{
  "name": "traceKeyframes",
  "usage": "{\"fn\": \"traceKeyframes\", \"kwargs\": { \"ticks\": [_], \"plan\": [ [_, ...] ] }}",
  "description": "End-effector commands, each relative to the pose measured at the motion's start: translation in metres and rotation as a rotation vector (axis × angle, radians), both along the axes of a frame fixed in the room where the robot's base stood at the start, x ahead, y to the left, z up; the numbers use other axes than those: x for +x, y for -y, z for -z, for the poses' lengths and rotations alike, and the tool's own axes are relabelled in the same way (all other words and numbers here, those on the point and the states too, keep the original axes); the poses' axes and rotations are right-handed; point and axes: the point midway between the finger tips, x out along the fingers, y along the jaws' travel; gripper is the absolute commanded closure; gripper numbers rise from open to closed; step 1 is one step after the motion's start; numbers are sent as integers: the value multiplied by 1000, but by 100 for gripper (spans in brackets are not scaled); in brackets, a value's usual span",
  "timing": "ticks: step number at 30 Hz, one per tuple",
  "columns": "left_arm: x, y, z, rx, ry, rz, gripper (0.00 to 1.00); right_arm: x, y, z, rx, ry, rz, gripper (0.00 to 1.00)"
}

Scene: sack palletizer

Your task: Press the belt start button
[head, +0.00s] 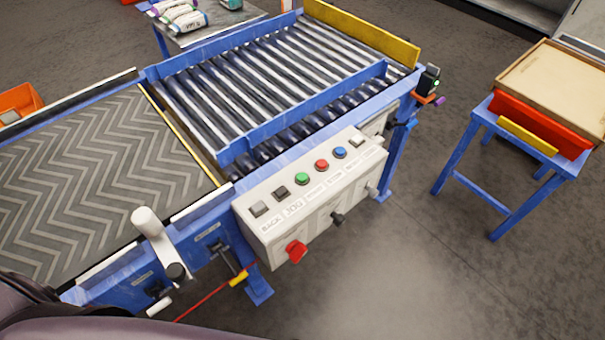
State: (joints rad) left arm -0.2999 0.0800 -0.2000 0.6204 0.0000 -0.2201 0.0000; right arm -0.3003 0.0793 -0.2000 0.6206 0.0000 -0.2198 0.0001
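A pale control box (310,195) is mounted on the near side of the conveyor. Its sloped top has a row of buttons: a grey one (258,209), a black one (281,192), a green one (302,179), a red one (321,165), a blue one (340,152) and a light grey one (357,141). The labels at the left read BACK and JOG; the others are too small to read, so no start label is legible. The chevron belt (85,185) lies to the left of the box. Neither of my grippers is in view.
A roller conveyor (250,90) with blue rails lies behind the box. A red knob (296,251) and a black knob (337,219) stick out of the box's front. A white cylinder (148,221) stands at the belt's near edge. A blue stand (477,160) is at right; floor between is clear.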

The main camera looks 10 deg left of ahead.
Motion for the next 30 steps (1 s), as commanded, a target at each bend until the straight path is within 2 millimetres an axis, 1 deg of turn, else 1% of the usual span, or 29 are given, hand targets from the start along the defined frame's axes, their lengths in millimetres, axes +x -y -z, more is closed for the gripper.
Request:
{"fn": "traceKeyframes", "kwargs": {
  "ticks": [1, 5, 6, 30],
  "plan": [
    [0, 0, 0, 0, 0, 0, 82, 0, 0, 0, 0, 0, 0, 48],
    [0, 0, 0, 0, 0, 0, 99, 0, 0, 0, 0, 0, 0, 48],
    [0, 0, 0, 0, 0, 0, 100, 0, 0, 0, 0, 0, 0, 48],
    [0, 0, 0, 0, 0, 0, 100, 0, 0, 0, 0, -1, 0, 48]
  ]
}}
